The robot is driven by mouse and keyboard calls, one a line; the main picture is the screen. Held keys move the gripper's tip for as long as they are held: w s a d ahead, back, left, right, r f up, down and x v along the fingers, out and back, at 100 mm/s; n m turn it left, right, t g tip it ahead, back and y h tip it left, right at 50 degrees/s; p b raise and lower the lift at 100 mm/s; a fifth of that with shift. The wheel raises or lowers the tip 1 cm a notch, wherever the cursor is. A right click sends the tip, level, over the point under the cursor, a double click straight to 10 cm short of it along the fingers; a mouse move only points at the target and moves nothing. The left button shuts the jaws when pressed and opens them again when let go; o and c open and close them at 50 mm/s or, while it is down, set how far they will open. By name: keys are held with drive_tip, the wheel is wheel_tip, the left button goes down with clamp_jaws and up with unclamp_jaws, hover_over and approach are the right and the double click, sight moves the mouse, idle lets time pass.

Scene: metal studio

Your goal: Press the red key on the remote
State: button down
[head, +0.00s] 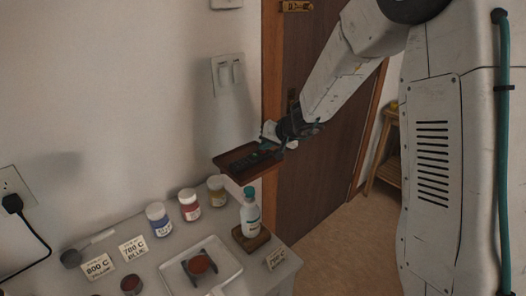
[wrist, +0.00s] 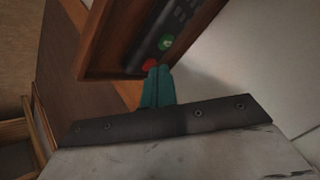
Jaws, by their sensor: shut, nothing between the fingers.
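The dark remote (head: 250,159) lies on a small brown wooden tray or shelf (head: 232,175) beside the wall in the head view. In the wrist view, the remote (wrist: 170,22) shows a red key (wrist: 150,64) near its lower end and a green key (wrist: 166,42) just above it. My gripper (wrist: 157,72) is shut and empty, its teal fingertips right by the red key. I cannot tell whether they touch it. In the head view, my gripper (head: 279,150) is at the right end of the remote, and its tips are hard to make out.
Below the tray, a light counter holds several jars, such as one with a blue label (head: 160,220), a white bottle (head: 250,212) on a wooden block, a white tray (head: 228,262) and small label cards. A wall switch (head: 228,73) is behind. A wooden door (head: 318,180) stands at the right.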

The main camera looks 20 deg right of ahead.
sight(265, 153)
drive_tip(key=shift+r, duration=0.6)
drive_tip(key=shift+r, duration=3)
drive_tip(key=s+a+n+g+y, duration=0.1)
drive_tip(key=s+a+g, duration=0.15)
drive_tip(key=s, duration=0.65)
drive_tip(key=s+a+g, duration=0.2)
drive_tip(key=s+g, duration=0.2)
drive_tip(key=s, duration=0.6)
drive_tip(key=s+d+r+n+h, duration=0.1)
drive_tip(key=s+d+r+h, duration=0.1)
drive_tip(key=s, duration=1)
drive_tip(key=s+d+r+n+h, duration=0.1)
drive_tip(key=s+d+r+h, duration=0.2)
drive_tip(key=s, duration=0.9)
drive_tip(key=shift+d+r, duration=0.65)
drive_tip(key=shift+d, duration=0.35)
